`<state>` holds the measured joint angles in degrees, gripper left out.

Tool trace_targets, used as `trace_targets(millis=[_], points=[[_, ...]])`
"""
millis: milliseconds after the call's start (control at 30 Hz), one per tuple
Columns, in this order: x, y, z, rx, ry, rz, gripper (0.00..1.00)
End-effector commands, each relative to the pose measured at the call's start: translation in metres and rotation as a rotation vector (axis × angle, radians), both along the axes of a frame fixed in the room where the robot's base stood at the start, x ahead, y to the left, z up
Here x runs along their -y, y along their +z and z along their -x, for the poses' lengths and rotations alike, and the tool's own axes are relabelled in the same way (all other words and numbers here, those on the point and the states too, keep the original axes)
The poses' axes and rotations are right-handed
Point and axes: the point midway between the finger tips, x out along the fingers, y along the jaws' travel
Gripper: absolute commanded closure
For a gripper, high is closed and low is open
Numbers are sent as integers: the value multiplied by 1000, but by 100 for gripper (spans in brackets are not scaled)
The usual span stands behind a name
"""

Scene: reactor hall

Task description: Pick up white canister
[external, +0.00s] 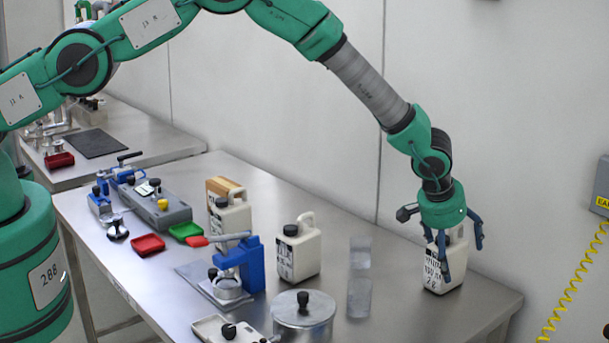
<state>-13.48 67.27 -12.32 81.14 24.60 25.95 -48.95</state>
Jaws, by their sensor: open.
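A white canister (445,272) with dark markings stands upright near the right end of the metal table. My gripper (455,256) points down over it with its fingers spread, open, on either side of the canister's upper part. The gripper hides the canister's top. I cannot tell whether the fingers touch it. A second white canister (300,255) with a black cap and a handle stands upright near the table's middle. A third white canister (231,220) with a black cap stands farther left, with a brown object behind it.
Clear containers (359,296) stand between the middle canister and my gripper. A lidded metal pot (303,317) is at the front edge. A blue press (238,265), a red tray (147,245) and a green tray (185,231) are to the left. The wall runs along the back.

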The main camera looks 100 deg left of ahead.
Motion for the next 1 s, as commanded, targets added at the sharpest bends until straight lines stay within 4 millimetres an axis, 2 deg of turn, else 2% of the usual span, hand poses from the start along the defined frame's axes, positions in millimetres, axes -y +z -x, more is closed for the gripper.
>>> trace_targets(millis=[233,267,567,1000], points=[[0,0,0,0,0,0,9],[0,0,0,0,0,0,13],[0,0,0,0,0,0,73],[0,6,-1,2,0,-1,74]])
